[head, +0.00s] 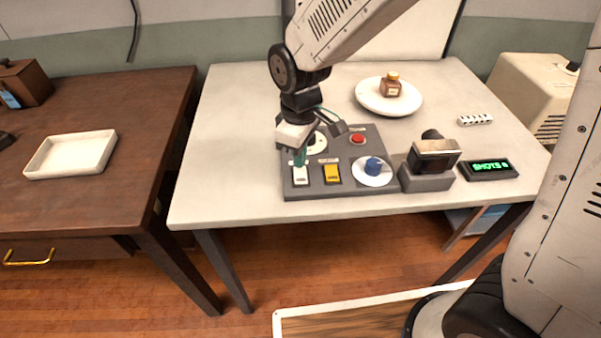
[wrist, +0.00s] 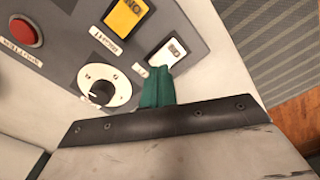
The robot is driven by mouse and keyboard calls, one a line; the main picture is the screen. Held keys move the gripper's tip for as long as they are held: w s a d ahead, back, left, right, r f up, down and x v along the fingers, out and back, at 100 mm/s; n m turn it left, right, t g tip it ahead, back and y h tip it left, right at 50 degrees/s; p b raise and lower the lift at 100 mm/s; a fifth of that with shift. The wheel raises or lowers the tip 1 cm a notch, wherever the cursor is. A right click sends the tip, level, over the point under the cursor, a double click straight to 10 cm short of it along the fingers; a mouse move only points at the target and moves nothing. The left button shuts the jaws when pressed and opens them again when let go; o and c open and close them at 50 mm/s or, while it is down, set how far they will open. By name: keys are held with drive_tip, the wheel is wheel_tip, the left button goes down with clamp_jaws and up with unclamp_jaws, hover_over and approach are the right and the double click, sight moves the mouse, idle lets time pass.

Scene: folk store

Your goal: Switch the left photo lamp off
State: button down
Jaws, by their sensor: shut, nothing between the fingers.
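A grey control panel (head: 322,192) lies on the white table. At its front left is a white rocker switch (head: 300,176), also in the wrist view (wrist: 168,53). To its right is a yellow switch (head: 332,174), whose face in the wrist view (wrist: 126,16) bears an upside-down "ON". The white switch's marking is hard to read. My gripper (head: 299,158) points down just behind the white switch. Its teal fingers (wrist: 159,88) are shut and empty, their tips close to the switch's edge; whether they touch it I cannot tell.
The panel also has a red button (head: 357,139), a blue knob (head: 373,166) and a dial (wrist: 119,86) with a black knob. A camera (head: 434,155) and "SHOTS" display (head: 489,168) stand to the right. A bottle (head: 391,85) sits on a plate behind.

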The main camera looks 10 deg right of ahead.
sight(308, 181)
drive_tip(key=shift+f, duration=0.9)
idle(0.3)
drive_tip(key=shift+r, duration=3.5)
drive_tip(key=shift+s+d+m, duration=0.15)
drive_tip(key=shift+s+m, duration=0.05)
drive_tip(key=shift+m, duration=0.1)
drive_tip(key=s+d+r+m, duration=0.5)
drive_tip(key=s+d, duration=0.4)
drive_tip(key=d, duration=0.1)
drive_tip(key=s+d+r+m+t, duration=0.1)
drive_tip(key=s+d+r+m, duration=0.4)
drive_tip(key=s+d, duration=0.5)
drive_tip(key=shift+d+r+m, duration=0.25)
drive_tip(key=shift+r+m, duration=0.15)
drive_tip(key=shift+m, duration=0.1)
